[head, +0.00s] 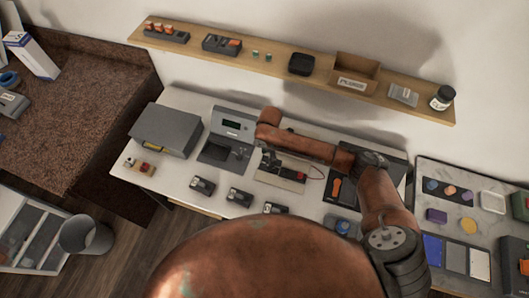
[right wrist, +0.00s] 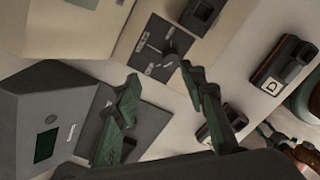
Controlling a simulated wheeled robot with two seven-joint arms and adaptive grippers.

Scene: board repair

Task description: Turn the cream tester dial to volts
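The cream tester (head: 275,181) lies on the white bench right of the grey screen unit, partly hidden by my right arm in the head view. In the right wrist view, its cream body (right wrist: 60,25) carries a dark plate with small pale labels and a dark dial (right wrist: 170,57). The labels are too small to read. My right gripper (right wrist: 160,74) is open, its two green-grey fingers spread on either side of the dial's direction. Contact with the dial cannot be seen. In the head view this gripper (head: 268,160) is small and dark above the tester. My left gripper is not in view.
A grey unit with a screen (head: 232,128) stands just left of the gripper; it also shows in the right wrist view (right wrist: 45,130). A grey case (head: 167,133) is further left. Several small black modules (head: 238,197) line the front. A wooden shelf (head: 320,75) runs behind.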

